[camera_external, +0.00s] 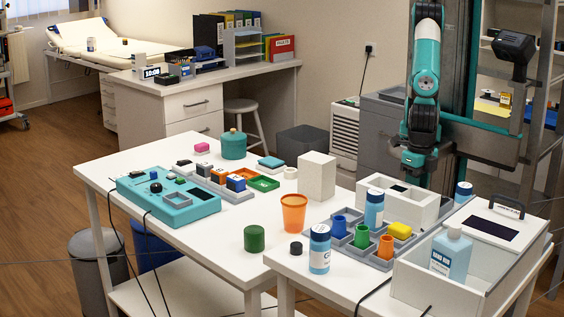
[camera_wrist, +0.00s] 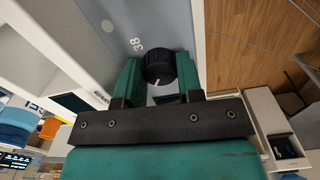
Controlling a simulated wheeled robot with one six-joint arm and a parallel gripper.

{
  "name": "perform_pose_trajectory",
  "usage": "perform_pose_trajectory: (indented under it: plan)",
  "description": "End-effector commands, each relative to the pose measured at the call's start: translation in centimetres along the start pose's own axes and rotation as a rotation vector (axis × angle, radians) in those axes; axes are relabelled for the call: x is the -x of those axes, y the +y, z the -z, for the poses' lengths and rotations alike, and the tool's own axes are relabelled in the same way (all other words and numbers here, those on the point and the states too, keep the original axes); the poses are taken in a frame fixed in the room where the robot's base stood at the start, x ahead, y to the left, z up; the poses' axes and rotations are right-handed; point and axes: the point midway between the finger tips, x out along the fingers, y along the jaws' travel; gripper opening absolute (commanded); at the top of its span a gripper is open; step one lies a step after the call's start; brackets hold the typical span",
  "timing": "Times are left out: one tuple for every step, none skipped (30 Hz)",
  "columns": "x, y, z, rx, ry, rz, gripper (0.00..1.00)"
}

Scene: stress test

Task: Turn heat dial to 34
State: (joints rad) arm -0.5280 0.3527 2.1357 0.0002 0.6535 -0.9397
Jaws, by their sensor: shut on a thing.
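The heat dial (camera_wrist: 159,66) is a round black knob with a short white pointer mark, on a grey panel (camera_wrist: 165,22) in the wrist view. The number 38 (camera_wrist: 137,44) is printed on the panel up and left of the dial. The pointer mark shows on the dial's lower edge in the picture, on the side away from the 38. Other numbers are not visible. My gripper (camera_wrist: 158,75) is shut on the dial, one green finger on each side. In the external view my gripper (camera_external: 414,160) is low behind the white open box; the dial is hidden there.
In the external view, a white open box (camera_external: 397,207) and a tall white block (camera_external: 317,176) stand near the arm. A blue bottle (camera_external: 374,209) and a tray of coloured cups stand in front. A grey cabinet (camera_external: 381,117) and a white heater (camera_external: 344,139) are behind.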

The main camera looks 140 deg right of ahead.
Motion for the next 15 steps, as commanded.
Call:
perform_pose_trajectory:
  plan:
    - [0.26,0.0,0.05,-0.028,0.001,0.0,0.1]
    - [0.28,0.0,0.05,-0.05,0.0,0.001,0.1]
    - [0.3,-0.01,0.05,-0.08,0.0,0.001,0.1]
    - [0.31,-0.01,0.05,-0.105,0.0,0.001,0.1]
    - [0.32,0.0,0.05,-0.13,0.0,0.001,0.1]
    - [0.32,0.0,0.06,-0.166,0.0,0.001,0.1]
    - [0.32,0.0,0.06,-0.193,0.0,0.001,0.1]
    - [0.33,0.0,0.06,-0.221,0.0,0.001,0.1]
    - [0.34,-0.01,0.06,-0.26,0.0,0.001,0.1]
    - [0.34,-0.01,0.06,-0.289,0.0,0.001,0.1]
    - [0.34,0.0,0.06,-0.317,0.001,0.0,0.1]
    - [0.33,0.0,0.07,-0.356,0.001,0.0,0.1]
    - [0.32,0.0,0.07,-0.384,0.001,0.0,0.1]
    - [0.31,0.0,0.06,-0.412,0.0,0.001,0.1]
    - [0.31,-0.01,0.06,-0.451,0.0,0.001,0.1]
